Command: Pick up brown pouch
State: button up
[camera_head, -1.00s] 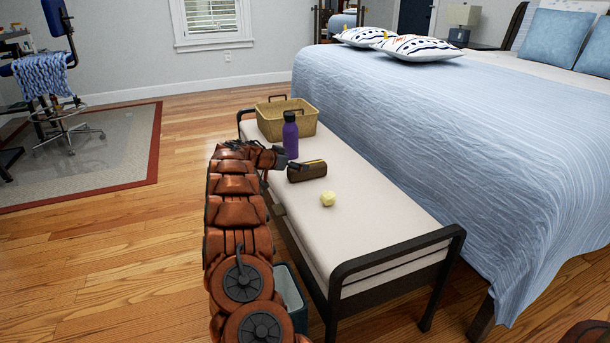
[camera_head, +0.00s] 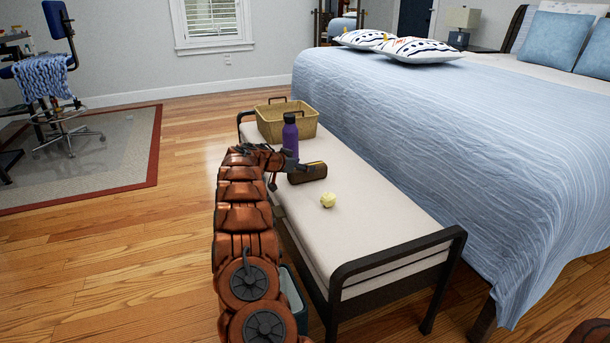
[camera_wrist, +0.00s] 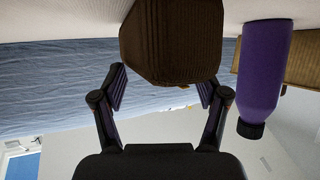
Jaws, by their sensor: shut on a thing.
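The brown pouch (camera_head: 310,174) lies on the cream bench (camera_head: 362,219), in front of the purple bottle. My gripper (camera_head: 303,166) reaches it from the left, at bench height. In the wrist view, which looks upside down, the pouch (camera_wrist: 172,42) fills the top middle, its dark ribbed end facing the camera. The fingers of my gripper (camera_wrist: 161,88) stand at its two sides, shut on it. The pouch appears to rest on the bench still. Its far end is hidden in the wrist view.
The purple bottle (camera_head: 290,140) stands close behind the pouch and shows at the right of the wrist view (camera_wrist: 264,68). A tan basket (camera_head: 273,125) is at the bench's far end. A small pale yellow item (camera_head: 328,200) lies nearer. The bed (camera_head: 440,125) is to the right.

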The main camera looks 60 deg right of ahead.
jog(key=c, duration=0.5)
jog(key=shift+o, duration=0.2)
